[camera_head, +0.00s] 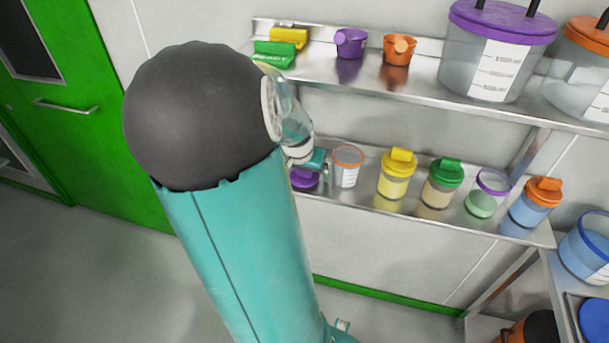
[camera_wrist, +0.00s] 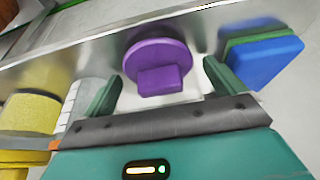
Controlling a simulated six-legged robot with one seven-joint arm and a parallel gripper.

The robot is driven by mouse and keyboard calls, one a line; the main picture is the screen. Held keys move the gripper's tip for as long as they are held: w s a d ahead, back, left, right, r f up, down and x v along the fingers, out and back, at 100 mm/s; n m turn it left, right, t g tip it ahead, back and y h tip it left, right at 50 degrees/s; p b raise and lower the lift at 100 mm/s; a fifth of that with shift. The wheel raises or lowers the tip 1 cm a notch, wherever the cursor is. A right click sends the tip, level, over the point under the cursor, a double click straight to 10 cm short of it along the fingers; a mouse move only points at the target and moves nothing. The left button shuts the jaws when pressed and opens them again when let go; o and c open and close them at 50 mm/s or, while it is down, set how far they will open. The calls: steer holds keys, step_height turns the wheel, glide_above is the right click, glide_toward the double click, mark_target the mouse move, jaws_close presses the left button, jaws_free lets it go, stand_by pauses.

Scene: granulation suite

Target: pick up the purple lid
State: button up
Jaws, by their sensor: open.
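The purple lid (camera_wrist: 158,55) is a round disc with a squarish tab. It lies on the lower steel shelf. My gripper (camera_wrist: 163,73) is open in the wrist view, with one dark green finger on each side of the lid's tab. The fingers look apart from the lid, but their exact depth is unclear. In the head view the purple lid (camera_head: 304,179) shows partly at the left of the lower shelf, beside my gripper (camera_head: 314,163). My arm hides part of this area.
A clear orange-rimmed container (camera_head: 347,166) stands just right of the lid, then a yellow-lidded one (camera_head: 397,174) and several more. Blue (camera_wrist: 265,60) and green items lie on the lid's other side. The upper shelf (camera_head: 440,92) runs above, with scoops and large tubs.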

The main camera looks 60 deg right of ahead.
steer(key=c, duration=1)
